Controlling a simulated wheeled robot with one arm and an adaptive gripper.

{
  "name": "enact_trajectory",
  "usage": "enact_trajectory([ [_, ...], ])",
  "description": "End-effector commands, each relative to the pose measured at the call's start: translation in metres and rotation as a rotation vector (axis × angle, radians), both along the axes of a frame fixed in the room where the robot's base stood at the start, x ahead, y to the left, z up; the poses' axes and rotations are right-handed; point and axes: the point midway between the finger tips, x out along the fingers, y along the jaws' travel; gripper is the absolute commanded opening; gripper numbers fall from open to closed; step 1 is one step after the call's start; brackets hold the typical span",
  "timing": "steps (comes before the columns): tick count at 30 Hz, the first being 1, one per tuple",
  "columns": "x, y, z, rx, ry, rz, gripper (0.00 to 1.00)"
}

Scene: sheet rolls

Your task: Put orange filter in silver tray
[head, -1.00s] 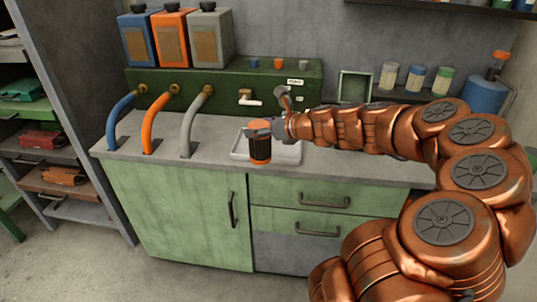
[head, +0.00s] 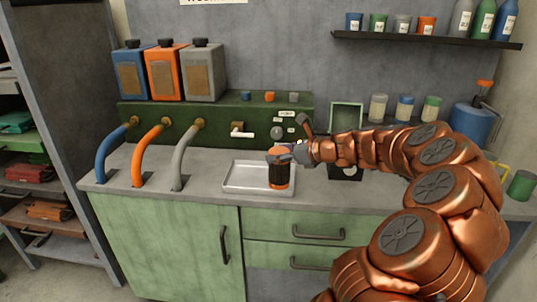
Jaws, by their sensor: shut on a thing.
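The orange filter (head: 279,172) is a short upright cylinder with a dark ribbed middle and orange ends. My gripper (head: 280,155) is shut on its upper part, coming from the right. The silver tray (head: 240,177) is a shallow, light metal tray on the grey counter. The filter is in front of the tray's right part in the picture. I cannot tell whether its bottom touches the tray or hangs above it.
Blue, orange and grey hoses (head: 150,150) curve onto the counter (head: 212,203) at the left. A green panel (head: 220,116) with a white-handled tap (head: 241,132) stands behind the tray. Jars (head: 405,107) stand at the right behind my arm. The counter's front left is clear.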

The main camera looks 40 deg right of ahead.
Motion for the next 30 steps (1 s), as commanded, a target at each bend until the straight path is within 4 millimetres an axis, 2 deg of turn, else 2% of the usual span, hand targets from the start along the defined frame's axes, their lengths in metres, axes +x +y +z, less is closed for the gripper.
enact_trajectory([
  [6, 0.040, -0.010, -0.004, -0.002, 0.000, -0.001, 0.00],
  [15, 0.080, -0.020, -0.007, -0.001, 0.001, 0.000, 0.00],
  [23, 0.087, -0.021, -0.013, 0.002, 0.000, -0.001, 0.00],
  [30, 0.087, -0.021, -0.041, 0.001, 0.001, -0.002, 0.00],
])
